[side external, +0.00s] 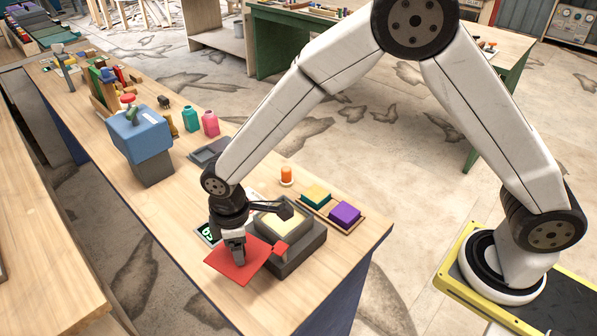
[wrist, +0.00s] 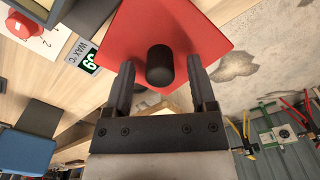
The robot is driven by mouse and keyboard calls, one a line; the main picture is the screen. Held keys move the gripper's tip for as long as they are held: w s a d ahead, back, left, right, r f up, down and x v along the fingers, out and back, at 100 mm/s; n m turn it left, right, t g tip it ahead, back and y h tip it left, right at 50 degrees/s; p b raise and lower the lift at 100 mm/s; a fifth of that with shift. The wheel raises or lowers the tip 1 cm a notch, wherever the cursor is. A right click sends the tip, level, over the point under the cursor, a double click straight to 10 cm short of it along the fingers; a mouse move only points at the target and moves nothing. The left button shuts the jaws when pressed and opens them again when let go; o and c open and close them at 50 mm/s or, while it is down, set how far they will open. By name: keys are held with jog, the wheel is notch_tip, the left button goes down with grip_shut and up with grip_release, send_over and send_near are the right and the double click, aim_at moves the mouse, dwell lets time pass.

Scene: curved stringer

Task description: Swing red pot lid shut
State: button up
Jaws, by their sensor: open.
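The red pot lid (side external: 238,262) is a flat square plate, swung open at the front left of the dark wax pot (side external: 298,250). The pot is uncovered and shows cream wax (side external: 283,220). My gripper (side external: 239,258) points down at the lid. In the wrist view the red lid (wrist: 150,28) fills the top middle, with a dark round knob (wrist: 160,66) between my two spread fingers. Gaps show on both sides of the knob. Whether the fingertips touch the lid is unclear.
A digital wax temperature display (wrist: 90,60) is close to the lid. A grey tray (side external: 209,151) lies farther along the bench. The bench edge is near the lid.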

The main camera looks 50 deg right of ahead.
jog(key=shift+f, duration=0.2)
grip_shut()
dwell(1.4)
